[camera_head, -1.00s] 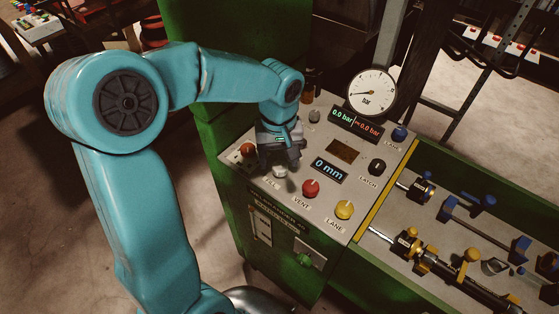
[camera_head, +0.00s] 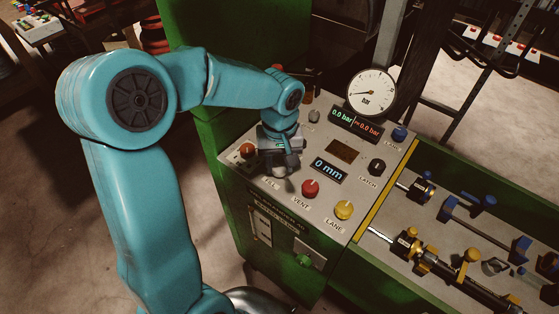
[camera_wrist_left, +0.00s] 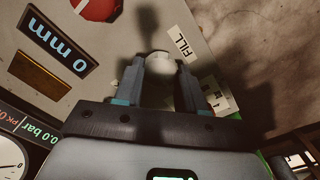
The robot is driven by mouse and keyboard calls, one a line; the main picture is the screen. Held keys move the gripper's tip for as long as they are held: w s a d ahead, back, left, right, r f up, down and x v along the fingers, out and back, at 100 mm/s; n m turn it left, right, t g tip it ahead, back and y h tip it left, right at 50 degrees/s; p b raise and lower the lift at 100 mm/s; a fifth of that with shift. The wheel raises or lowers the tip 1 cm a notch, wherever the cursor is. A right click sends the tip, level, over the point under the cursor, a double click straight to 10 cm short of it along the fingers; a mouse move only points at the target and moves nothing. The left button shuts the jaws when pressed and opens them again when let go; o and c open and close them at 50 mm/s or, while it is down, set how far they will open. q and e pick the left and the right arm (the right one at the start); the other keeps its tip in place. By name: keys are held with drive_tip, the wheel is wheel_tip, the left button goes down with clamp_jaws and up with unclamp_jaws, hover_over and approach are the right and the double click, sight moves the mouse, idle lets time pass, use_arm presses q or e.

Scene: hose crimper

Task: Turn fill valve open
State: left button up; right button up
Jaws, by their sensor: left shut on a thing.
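The fill valve is a pale round knob (camera_wrist_left: 160,66) beside the FILL label (camera_wrist_left: 184,44) in the left wrist view. My left gripper (camera_wrist_left: 160,75) has a finger on each side of the knob and is shut on it. In the head view my left gripper (camera_head: 278,168) points down at the panel above the FILL label, and it hides most of the knob. The display (camera_head: 356,124) reads 0.0 bar. My right gripper is not in view.
On the sloped panel, the red VENT knob (camera_head: 310,188), yellow LANE knob (camera_head: 344,210) and black LATCH knob (camera_head: 377,167) stand right of the gripper. An orange-red knob (camera_head: 247,150) is close on its left. A round bar gauge (camera_head: 371,93) stands behind.

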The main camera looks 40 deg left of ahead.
use_arm(q)
drive_tip(key=m, duration=0.4)
drive_tip(key=shift+r, duration=0.1)
drive_tip(key=m, duration=0.4)
drive_tip(key=shift+m, duration=0.4)
drive_tip(key=m, duration=0.4)
drive_tip(key=shift+m+p, duration=0.35)
drive_tip(key=shift+m, duration=2.15)
drive_tip(key=o, duration=1.1)
drive_tip(key=shift+c, duration=0.2)
